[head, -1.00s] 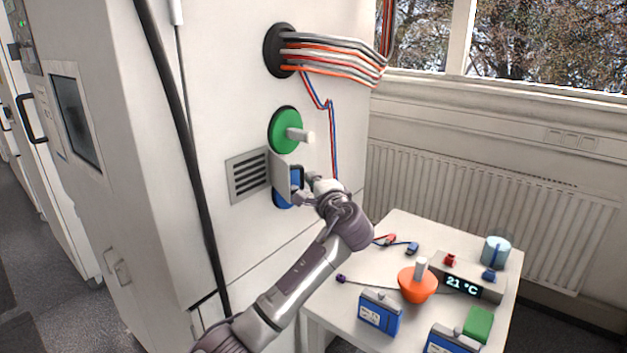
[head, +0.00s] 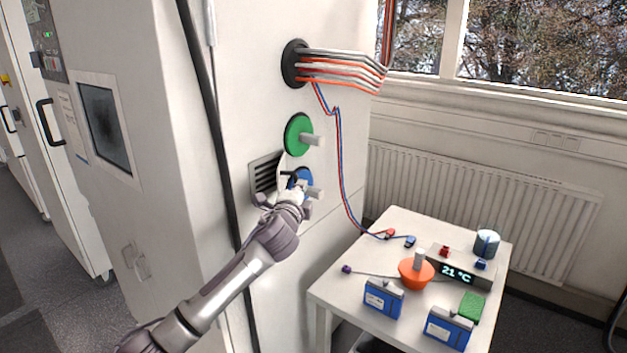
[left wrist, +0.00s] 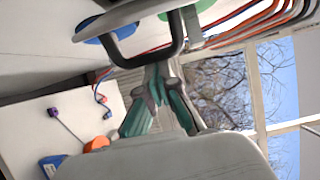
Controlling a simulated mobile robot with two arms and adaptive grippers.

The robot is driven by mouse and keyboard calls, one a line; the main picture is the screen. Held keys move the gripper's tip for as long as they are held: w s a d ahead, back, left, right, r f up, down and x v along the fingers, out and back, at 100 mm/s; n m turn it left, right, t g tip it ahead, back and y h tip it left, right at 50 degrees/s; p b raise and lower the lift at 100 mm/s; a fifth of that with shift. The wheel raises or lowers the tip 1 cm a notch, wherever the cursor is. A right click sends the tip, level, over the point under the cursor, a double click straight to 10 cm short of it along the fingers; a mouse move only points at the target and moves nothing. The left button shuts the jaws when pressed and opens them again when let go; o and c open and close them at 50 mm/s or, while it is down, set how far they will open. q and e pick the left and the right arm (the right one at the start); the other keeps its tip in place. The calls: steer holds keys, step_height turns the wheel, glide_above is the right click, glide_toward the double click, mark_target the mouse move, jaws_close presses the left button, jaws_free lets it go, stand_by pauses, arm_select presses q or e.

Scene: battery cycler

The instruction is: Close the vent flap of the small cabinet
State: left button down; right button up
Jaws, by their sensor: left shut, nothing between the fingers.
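The small cabinet's vent grille (head: 262,178) is dark and slatted, set in the pale cabinet wall. The pale vent flap (head: 283,168) stands out from the wall at the grille's right side, partly open, and much of the grille shows. The flap's black handle (head: 291,180) also shows as a dark U-shaped bar in the left wrist view (left wrist: 150,48). My left gripper (head: 294,190) is shut and empty at the handle, on the flap's right side. Its fingertips (left wrist: 160,72) lie close to the handle; I cannot tell whether they touch. The gripper hides the flap's lower part. My right gripper is out of view.
A green disc (head: 297,135) with a pale peg sits above the flap. A blue disc (head: 306,177) with a peg is close behind my gripper. Cables (head: 340,70) run above. A white table (head: 392,222) with batteries and a 21 °C display (head: 458,271) stands at right.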

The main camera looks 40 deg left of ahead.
arm_select(q)
steer(key=s+a+m+t+h+p, duration=0.1)
steer(key=s+a+m+h, duration=0.1)
steer(key=s+a+h, duration=0.1)
steer(key=s+a, duration=0.1)
steer(key=a, duration=0.1)
steer(key=shift+s+a+f+m+h+p, duration=0.2)
steer(key=shift+a+f+m+h+p, duration=0.05)
steer(key=shift+a+m+h+p, duration=0.1)
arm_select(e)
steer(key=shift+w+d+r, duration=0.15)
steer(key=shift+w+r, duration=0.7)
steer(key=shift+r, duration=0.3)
arm_select(q)
steer(key=shift+a, duration=0.15)
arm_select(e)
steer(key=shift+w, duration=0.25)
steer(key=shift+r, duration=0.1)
